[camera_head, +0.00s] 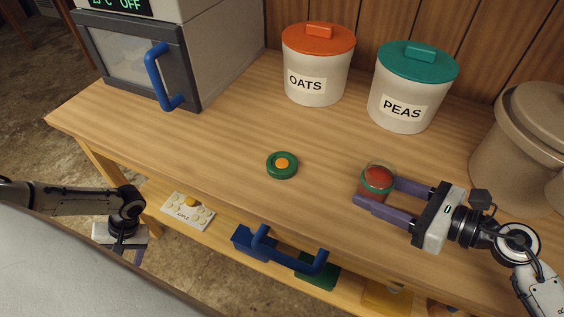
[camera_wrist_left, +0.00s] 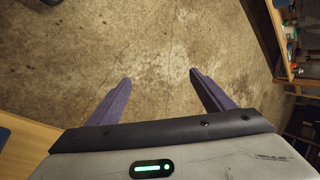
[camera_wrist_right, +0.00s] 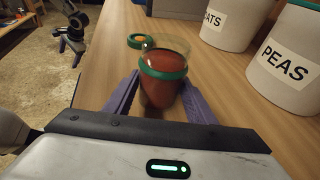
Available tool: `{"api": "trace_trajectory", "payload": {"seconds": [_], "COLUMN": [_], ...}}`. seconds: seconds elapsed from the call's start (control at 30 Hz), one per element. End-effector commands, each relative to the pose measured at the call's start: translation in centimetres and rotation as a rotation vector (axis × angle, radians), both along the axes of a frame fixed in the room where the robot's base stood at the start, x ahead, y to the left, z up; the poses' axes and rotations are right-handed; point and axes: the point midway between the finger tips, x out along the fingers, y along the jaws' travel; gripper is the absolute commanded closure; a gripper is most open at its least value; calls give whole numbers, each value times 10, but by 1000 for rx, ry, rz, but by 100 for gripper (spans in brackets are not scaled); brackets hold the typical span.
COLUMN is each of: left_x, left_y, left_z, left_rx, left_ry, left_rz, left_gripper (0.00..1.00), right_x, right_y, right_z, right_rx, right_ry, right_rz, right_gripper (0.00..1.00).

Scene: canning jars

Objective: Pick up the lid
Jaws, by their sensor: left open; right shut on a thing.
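A round green lid with an orange centre (camera_head: 282,165) lies flat on the wooden table, near the middle. It also shows in the right wrist view (camera_wrist_right: 139,41), beyond the jar. A glass jar with red contents and a green band (camera_head: 377,181) is upright to the right of the lid. My right gripper (camera_head: 376,190) is shut on the jar, which shows between its fingers in the right wrist view (camera_wrist_right: 162,78). My left gripper (camera_wrist_left: 160,88) is open and empty, over the floor left of the table; its fingers are mostly hidden in the head view.
An oats canister (camera_head: 316,70) and a peas canister (camera_head: 405,95) stand at the back. A beige pot (camera_head: 515,150) is at the right. An oven with a blue handle (camera_head: 160,75) is back left. The table around the lid is clear.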

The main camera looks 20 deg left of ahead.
Motion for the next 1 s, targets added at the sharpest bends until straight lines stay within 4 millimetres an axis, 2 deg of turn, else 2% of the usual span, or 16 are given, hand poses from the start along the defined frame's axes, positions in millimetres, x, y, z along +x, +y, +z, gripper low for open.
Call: {"api": "trace_trajectory", "payload": {"seconds": [0.03, 0.1, 0.17, 0.23, 0.3, 0.37, 0.4, 0.47, 0.57, 0.6, 0.67, 0.7, 0.77, 0.8, 0.9, 1.0], "left_x": [-9, -31, -52, -82, -115, -138, -146, -145, -101, -68, -20, 11, 56, 84, 149, 195], "left_y": [43, 87, 120, 150, 169, 172, 167, 154, 118, 98, 70, 51, 21, -1, -58, -107], "left_z": [29, 69, 106, 152, 199, 230, 244, 258, 263, 264, 269, 273, 283, 290, 309, 320], "left_rx": [110, 247, 365, 499, 621, 689, 704, 677, 490, 371, 203, 100, -43, -130, -308, -404], "left_ry": [26, 67, 97, 130, 165, 193, 210, 231, 237, 225, 196, 171, 128, 96, 12, -57], "left_rz": [119, 298, 467, 684, 926, 1123, 1239, 1382, 1491, 1473, 1397, 1321, 1178, 1064, 713, 367], "left_gripper": [25, 25, 25, 25, 25, 25, 25, 25, 25, 25, 25, 25, 25, 25, 25, 25], "right_x": [0, 0, 0, 0, 0, 0, 0, 0, 0, 0, 0, 0, 0, 0, 0, 0], "right_y": [0, 0, 0, 0, 0, 0, 0, 0, 0, 0, 0, 0, 0, 0, 0, 0], "right_z": [-1, -1, -1, -1, -1, -1, -1, -1, -1, -1, -1, -1, -1, -1, -1, -1], "right_rx": [-2, -2, -2, -2, -2, -2, -2, -2, -1, -1, -1, -1, -1, -1, -1, -1], "right_ry": [1, 1, 1, 1, 1, 1, 1, 1, 0, 0, 1, 1, 1, 0, 0, 0], "right_rz": [0, 0, 0, 0, 0, 0, 0, 0, 0, 0, 1, 1, 1, 0, 0, 0], "right_gripper": [69, 69, 69, 69, 69, 69, 69, 69, 69, 69, 69, 69, 69, 69, 69, 69]}}
